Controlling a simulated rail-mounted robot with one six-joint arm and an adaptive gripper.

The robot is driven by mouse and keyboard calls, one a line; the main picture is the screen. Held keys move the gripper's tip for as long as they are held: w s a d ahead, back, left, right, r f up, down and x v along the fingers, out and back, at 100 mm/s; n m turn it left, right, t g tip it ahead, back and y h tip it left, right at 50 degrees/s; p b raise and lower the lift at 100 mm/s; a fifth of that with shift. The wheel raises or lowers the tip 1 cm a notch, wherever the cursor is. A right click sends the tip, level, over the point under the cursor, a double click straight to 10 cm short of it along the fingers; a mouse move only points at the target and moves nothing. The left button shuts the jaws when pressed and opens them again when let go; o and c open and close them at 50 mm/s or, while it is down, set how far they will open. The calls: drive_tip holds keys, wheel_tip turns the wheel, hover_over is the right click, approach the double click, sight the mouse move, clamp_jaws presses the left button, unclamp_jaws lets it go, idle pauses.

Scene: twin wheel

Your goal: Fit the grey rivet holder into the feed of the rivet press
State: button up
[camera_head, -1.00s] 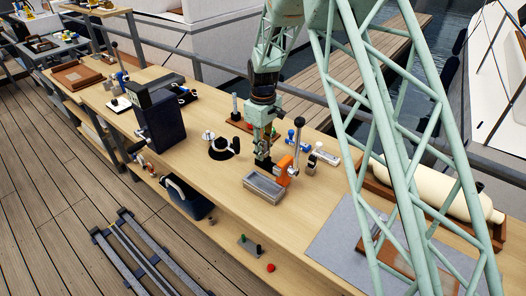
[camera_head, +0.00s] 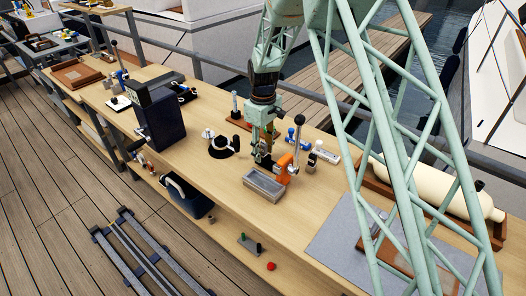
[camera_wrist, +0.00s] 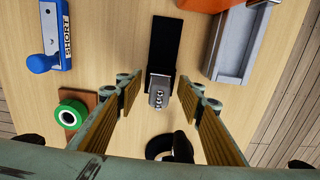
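A small grey ribbed metal piece, which looks like the rivet holder (camera_wrist: 158,92), stands at the near end of a black strip (camera_wrist: 168,40) in the wrist view. My gripper (camera_wrist: 163,90) is open, with one finger on each side of it and a visible gap to both. In the head view my gripper (camera_head: 262,152) is low over the table beside the orange rivet press (camera_head: 284,163) with its upright lever. The orange part (camera_wrist: 205,4) is cut off at the top of the wrist view. The holder cannot be made out in the head view.
A grey open tray (camera_head: 264,184) lies in front of the press. A blue block marked SHORT (camera_wrist: 50,45) and a green roll (camera_wrist: 70,113) are to the left in the wrist view. A dark blue box (camera_head: 160,120) stands left on the table. Bare wood lies between them.

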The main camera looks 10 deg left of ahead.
drive_tip(key=shift+r, duration=0.1)
drive_tip(key=shift+r, duration=5.9)
drive_tip(key=shift+r, duration=0.15)
